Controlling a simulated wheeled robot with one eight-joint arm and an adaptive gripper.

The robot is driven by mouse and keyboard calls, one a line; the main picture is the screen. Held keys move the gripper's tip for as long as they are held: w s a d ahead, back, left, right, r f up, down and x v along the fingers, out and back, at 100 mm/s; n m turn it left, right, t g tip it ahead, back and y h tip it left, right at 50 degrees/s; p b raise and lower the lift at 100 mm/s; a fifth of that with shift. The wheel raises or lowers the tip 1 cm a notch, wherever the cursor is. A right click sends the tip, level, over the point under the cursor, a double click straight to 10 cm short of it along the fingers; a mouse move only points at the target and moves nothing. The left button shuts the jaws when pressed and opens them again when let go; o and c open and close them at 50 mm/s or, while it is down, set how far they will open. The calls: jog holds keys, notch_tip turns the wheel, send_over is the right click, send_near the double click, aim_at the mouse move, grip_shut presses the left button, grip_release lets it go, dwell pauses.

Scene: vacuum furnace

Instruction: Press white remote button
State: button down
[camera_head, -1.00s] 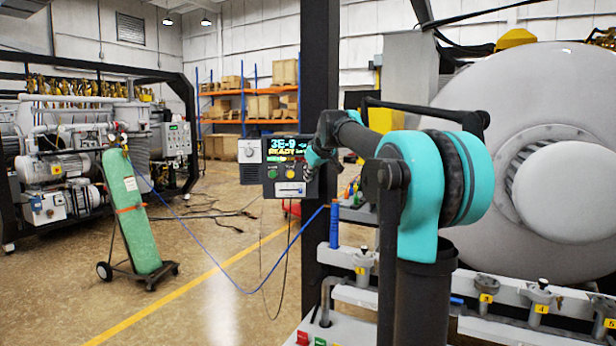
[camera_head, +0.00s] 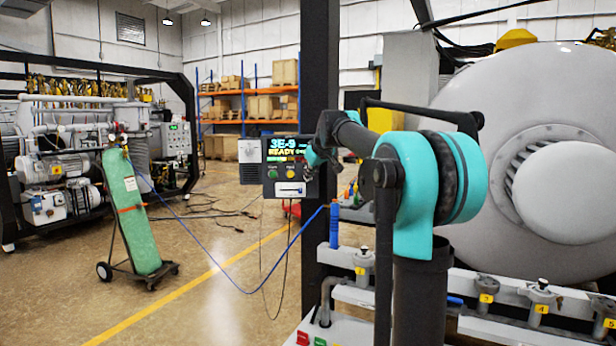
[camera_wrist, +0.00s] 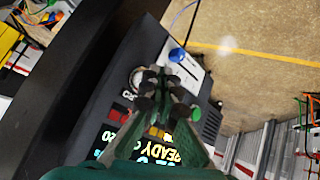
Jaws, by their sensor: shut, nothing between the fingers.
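A dark control box (camera_head: 268,165) with a lit display reading "3E-9 READY" is at the centre in the head view. It also shows in the wrist view (camera_wrist: 98,85), turned over. A round whitish button or knob (camera_wrist: 136,78) on its face is partly covered by my fingers, and I cannot tell if it is the white remote button. My gripper (camera_wrist: 161,84) is shut and empty in front of the face, between this round part and a white plate (camera_wrist: 191,73). I cannot tell whether the fingertips touch the face. In the head view my gripper (camera_head: 317,160) is at the box's right side.
A blue knob (camera_wrist: 177,54) and a green button (camera_wrist: 195,113) are close to my fingers. A dark post (camera_head: 320,75) stands right behind the box. A green gas cylinder (camera_head: 131,210) stands on a cart at left. The floor between is mostly clear, with a blue hose across it.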

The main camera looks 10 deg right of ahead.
jog(key=shift+w, duration=0.1)
dwell(0.6)
jog(key=shift+w, duration=0.35)
jog(key=shift+w+d, duration=0.1)
jog(key=shift+w, duration=0.25)
dwell(0.6)
dwell(0.3)
jog(key=shift+s, duration=0.8)
jog(key=shift+s+a, duration=0.2)
jog(key=shift+s, duration=1.05)
jog(key=shift+s+a, duration=0.15)
jog(key=shift+s, duration=1.1)
